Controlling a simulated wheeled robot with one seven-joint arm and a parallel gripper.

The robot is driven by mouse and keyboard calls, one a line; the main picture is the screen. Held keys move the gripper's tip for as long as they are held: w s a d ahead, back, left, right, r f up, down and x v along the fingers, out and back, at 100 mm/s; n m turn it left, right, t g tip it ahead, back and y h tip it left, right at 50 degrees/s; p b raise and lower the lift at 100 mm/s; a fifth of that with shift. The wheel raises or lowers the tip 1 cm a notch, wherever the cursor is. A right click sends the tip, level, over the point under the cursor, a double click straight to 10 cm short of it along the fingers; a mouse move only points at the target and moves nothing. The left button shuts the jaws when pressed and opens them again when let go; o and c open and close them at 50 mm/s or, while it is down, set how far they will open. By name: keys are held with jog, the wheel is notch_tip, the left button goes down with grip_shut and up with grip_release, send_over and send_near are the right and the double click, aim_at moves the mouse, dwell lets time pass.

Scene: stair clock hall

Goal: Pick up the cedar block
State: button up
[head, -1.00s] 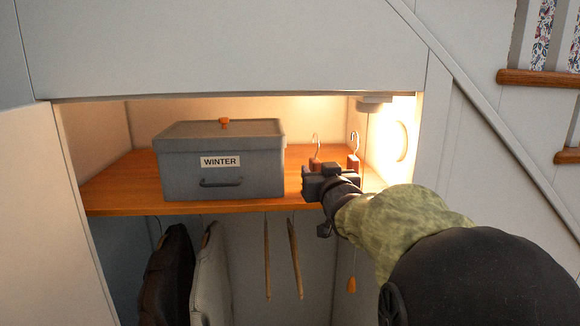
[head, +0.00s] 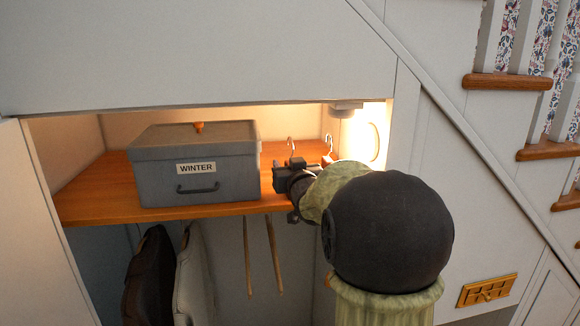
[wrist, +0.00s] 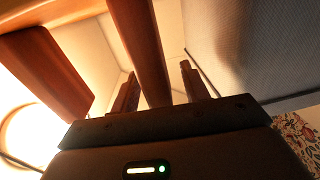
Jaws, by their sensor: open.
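Two reddish-brown wooden blocks with metal hooks stand on the orange wood shelf (head: 105,195); I cannot tell which is the cedar block. The block nearer the grey box (head: 290,161) is partly hidden by my gripper (head: 283,176), which is at its front. In the wrist view this block (wrist: 140,45) runs down between the two fingers of my open gripper (wrist: 158,72); contact is not clear. The other block (head: 327,160) stands to the right, mostly behind my arm; it appears at left in the wrist view (wrist: 50,70).
The grey lidded box labelled WINTER (head: 225,185) stands close left of my gripper. The cupboard's upper panel (head: 200,55) hangs over the shelf opening. A bright round lamp (head: 374,142) is on the right wall.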

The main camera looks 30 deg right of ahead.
jog(key=shift+w, duration=0.2)
dwell(0.4)
jog(key=shift+s, duration=0.1)
grip_shut()
